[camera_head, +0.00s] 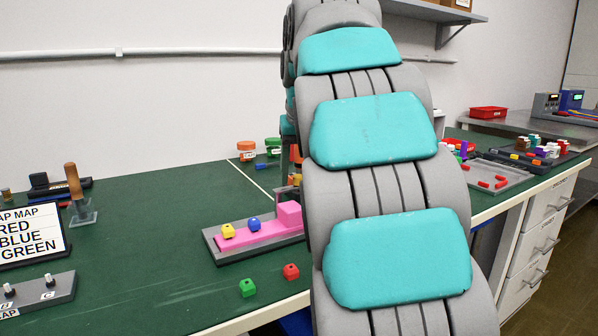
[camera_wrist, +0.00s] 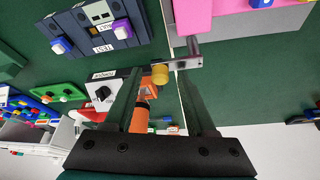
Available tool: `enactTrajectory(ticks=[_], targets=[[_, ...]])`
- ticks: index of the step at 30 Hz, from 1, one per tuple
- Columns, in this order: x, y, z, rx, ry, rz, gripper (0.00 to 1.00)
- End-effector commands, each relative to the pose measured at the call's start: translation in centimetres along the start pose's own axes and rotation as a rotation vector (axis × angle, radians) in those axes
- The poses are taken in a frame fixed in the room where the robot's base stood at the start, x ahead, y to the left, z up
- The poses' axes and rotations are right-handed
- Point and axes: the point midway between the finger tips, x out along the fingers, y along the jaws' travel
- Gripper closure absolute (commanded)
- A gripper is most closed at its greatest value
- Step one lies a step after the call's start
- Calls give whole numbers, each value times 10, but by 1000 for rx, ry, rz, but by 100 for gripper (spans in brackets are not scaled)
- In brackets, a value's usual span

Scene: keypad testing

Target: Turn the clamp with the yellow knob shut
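In the wrist view, the yellow knob (camera_wrist: 159,74) sits at the end of a small grey metal clamp arm (camera_wrist: 183,63), beside the pink block (camera_wrist: 193,14). My gripper (camera_wrist: 160,73) is open, with its two fingertips spread on either side of the knob. I cannot tell whether either finger touches it.
A green cube (camera_head: 247,288) and a red cube (camera_head: 291,272) lie in front of the tray. A legend sign (camera_head: 30,235) and a wood-handled tool (camera_head: 75,185) stand at left. In the wrist view, a dial box (camera_wrist: 103,94) and a dark switch box (camera_wrist: 98,30) are near the left finger.

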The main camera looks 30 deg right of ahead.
Motion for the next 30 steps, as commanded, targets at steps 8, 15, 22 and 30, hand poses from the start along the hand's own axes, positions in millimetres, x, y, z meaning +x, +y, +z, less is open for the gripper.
enactTrajectory(ticks=[8, 15, 22, 30], targets=[[0, 0, 0, 0, 0, 0, 74], [0, 0, 0, 0, 0, 0, 100], [0, 0, 0, 0, 0, 0, 100], [-2, 0, 0, 18, 1, 9, 100]])
